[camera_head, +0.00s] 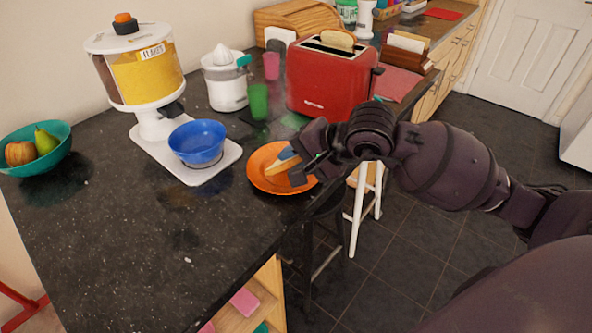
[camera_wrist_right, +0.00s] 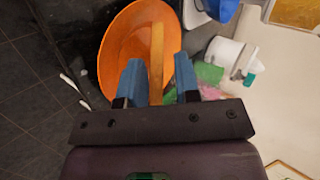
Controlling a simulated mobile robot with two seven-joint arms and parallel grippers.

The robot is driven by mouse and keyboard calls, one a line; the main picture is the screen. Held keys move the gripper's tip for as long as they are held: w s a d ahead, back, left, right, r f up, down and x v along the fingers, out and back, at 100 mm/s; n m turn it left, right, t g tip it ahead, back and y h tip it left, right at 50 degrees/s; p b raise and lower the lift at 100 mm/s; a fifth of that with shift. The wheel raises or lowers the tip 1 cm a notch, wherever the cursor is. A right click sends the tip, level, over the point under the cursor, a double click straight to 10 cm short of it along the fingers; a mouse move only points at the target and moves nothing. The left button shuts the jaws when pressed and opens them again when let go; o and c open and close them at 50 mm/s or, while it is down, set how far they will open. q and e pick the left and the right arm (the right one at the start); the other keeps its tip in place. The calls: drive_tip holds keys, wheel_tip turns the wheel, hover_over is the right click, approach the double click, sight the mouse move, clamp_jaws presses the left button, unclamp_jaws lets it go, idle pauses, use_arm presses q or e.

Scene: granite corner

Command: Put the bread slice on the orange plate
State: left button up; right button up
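The orange plate (camera_head: 259,178) lies on the dark counter near its right edge, and it fills the upper part of the right wrist view (camera_wrist_right: 116,50). A tan bread slice (camera_head: 281,166) is over the plate. In the right wrist view the bread slice (camera_wrist_right: 157,50) shows edge-on, upright between my right gripper's blue fingers (camera_wrist_right: 158,82). Narrow gaps show between the slice and both fingers, so the right gripper looks open around it. In the head view the right gripper (camera_head: 292,158) reaches in over the plate's right side and partly hides it. My left gripper is not in view.
A red toaster (camera_head: 325,82) holding another slice (camera_head: 338,40) stands behind the plate. A green cup (camera_head: 258,101), a white juicer (camera_head: 226,88) and a blue bowl (camera_head: 198,143) under the cereal dispenser (camera_head: 148,75) are nearby. The front-left counter is clear.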

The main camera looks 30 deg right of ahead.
drive_tip(key=p+v, duration=0.1)
drive_tip(key=v, duration=0.2)
drive_tip(key=shift+s+r, duration=0.1)
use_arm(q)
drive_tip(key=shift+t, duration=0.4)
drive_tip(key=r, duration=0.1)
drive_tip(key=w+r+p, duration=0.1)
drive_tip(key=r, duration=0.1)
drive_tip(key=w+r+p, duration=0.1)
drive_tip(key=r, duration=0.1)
use_arm(e)
drive_tip(key=v, duration=0.4)
drive_tip(key=shift+s+d+r, duration=0.15)
drive_tip(key=shift+s+d, duration=0.05)
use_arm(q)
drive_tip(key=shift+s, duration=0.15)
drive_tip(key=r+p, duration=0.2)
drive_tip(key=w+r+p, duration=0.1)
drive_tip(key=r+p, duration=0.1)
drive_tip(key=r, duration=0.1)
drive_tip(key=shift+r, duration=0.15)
use_arm(e)
wheel_tip(320, 180, up, 8)
drive_tip(key=s+d, duration=0.1)
drive_tip(key=s, duration=0.1)
drive_tip(key=shift+d, duration=0.15)
